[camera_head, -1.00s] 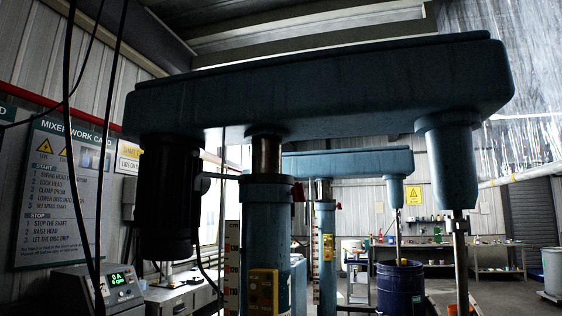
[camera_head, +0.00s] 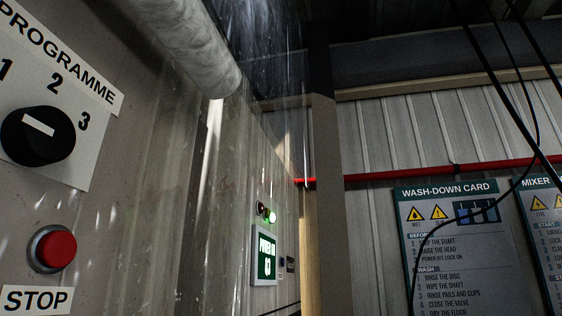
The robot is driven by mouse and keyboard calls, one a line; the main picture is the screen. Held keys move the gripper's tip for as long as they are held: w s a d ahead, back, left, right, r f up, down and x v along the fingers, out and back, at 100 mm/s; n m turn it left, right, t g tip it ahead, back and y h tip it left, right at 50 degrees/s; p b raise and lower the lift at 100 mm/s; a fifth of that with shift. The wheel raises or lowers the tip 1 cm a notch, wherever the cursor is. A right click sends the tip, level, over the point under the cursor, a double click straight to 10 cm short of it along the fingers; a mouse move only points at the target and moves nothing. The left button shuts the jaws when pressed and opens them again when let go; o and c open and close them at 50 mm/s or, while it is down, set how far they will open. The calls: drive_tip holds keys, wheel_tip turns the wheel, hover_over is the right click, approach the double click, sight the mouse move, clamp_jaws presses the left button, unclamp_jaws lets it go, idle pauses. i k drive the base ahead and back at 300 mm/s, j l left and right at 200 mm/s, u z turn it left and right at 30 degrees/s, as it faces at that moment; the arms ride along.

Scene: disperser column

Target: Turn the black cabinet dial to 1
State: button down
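The black cabinet dial (camera_head: 38,150) is at the left edge, on a pale plate headed PROGRAMME. It is a round knob with a white bar on its face. The bar slants from upper left to lower right; I cannot tell which number it marks. The number 1 (camera_head: 6,71) is above left of the dial, 2 (camera_head: 56,82) above it and 3 (camera_head: 84,121) to its upper right. My gripper is not in view.
A red STOP button (camera_head: 54,249) is below the dial on the same cabinet face (camera_head: 150,215). A green lit sign (camera_head: 265,257) and a wash-down card (camera_head: 455,250) are farther back. Dark cables hang at the right.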

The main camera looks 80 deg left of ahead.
sight(35, 136)
drive_tip(key=u, duration=3.65)
